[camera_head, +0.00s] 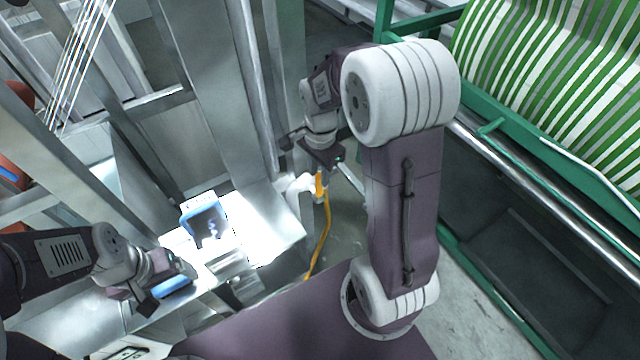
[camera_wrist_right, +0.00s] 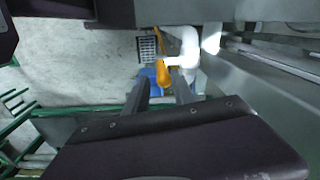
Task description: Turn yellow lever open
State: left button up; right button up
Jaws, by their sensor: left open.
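The yellow lever (camera_head: 320,184) sits beside a white pipe fitting (camera_head: 301,184) at the corner of the metal machine. In the right wrist view the lever (camera_wrist_right: 162,73) hangs beside the white pipe (camera_wrist_right: 187,48), beyond the fingertips. My right gripper (camera_wrist_right: 160,90) is open, with a gap between its two fingers; the lever appears in line with that gap, and I see no contact. In the head view my right gripper (camera_head: 321,160) is just above the lever, partly hard to make out. My left gripper (camera_head: 168,292) is at the lower left, away from the lever.
A blue-and-white device (camera_head: 205,222) stands on the bright metal surface near my left gripper. A yellow-orange hose-like strip (camera_head: 324,235) runs down below the lever. A green frame (camera_head: 490,165) with green-striped webbing (camera_head: 560,80) stands at right. Metal posts stand close on the left.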

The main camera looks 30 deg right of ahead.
aim_at(320, 187)
jog(key=shift+g, duration=0.4)
jog(key=f, duration=0.3)
jog(key=w+f, duration=0.1)
jog(key=f, duration=0.2)
jog(key=shift+w+f, duration=0.2)
jog(key=shift+f, duration=0.05)
jog(key=shift+d+f, duration=0.1)
jog(key=shift+f, duration=0.1)
jog(key=shift+s+r, duration=0.2)
jog(key=shift+s, duration=0.45)
jog(key=shift+w, duration=0.2)
jog(key=c, duration=0.5)
jog(key=shift+w+f, duration=0.1)
jog(key=shift+w, duration=0.05)
grip_shut()
pick_arm(q)
jog(key=shift+w+d+p, duration=0.1)
jog(key=shift+w+p, duration=0.2)
jog(key=shift+w, duration=0.5)
jog(key=shift+w+r, duration=0.1)
pick_arm(e)
jog(key=shift+w+r, duration=0.1)
jog(key=shift+r, duration=0.1)
